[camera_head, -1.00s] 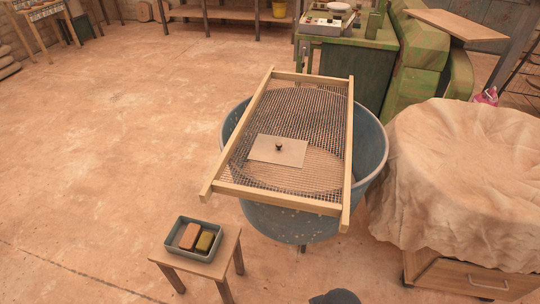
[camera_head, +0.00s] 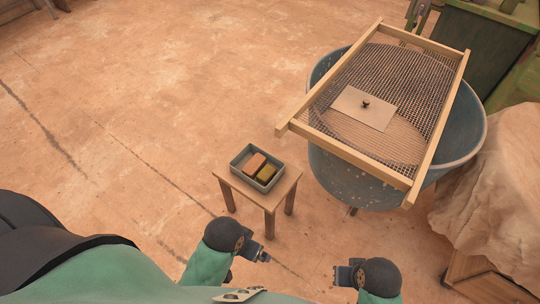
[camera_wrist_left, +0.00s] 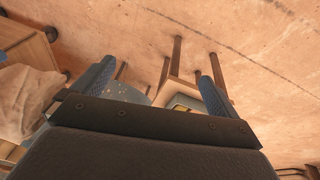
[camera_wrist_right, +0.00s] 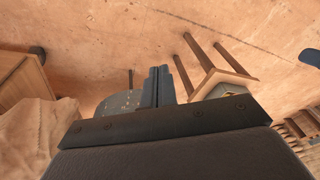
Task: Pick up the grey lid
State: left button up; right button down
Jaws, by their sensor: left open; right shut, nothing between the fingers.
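The grey lid (camera_head: 364,107) is a flat, pale rectangular plate with a small dark knob. It lies on the wire mesh of a wooden-framed sieve (camera_head: 352,155), which rests across a large blue-grey tub (camera_head: 350,184). My left gripper (camera_head: 264,257) is low in the head view, left of the tub and apart from the lid. Its fingers are spread and empty in the left wrist view (camera_wrist_left: 150,88). My right gripper (camera_head: 338,275) is below the tub in the head view. Its fingers are together and empty in the right wrist view (camera_wrist_right: 158,85).
A small wooden stool (camera_head: 283,188) stands left of the tub, bearing a grey tray (camera_head: 241,172) with two blocks. A cloth-draped cabinet (camera_head: 500,190) stands right of the tub. A green cabinet (camera_head: 480,45) is behind.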

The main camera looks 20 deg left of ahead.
aim_at(367, 109)
jog(key=i+j+z, duration=0.15)
jog(key=j, duration=0.35)
jog(key=i+j+z, duration=0.1)
jog(key=i+j, duration=0.15)
jog(key=j, duration=0.3)
jog(key=i+j+z, duration=0.15)
jog(key=j, duration=0.35)
jog(key=i+j+z, duration=0.15)
jog(key=j, duration=0.4)
jog(key=i+j+z, duration=0.15)
jog(key=j, duration=0.45)
jog(key=j+z, duration=0.1)
jog(key=j, duration=0.45)
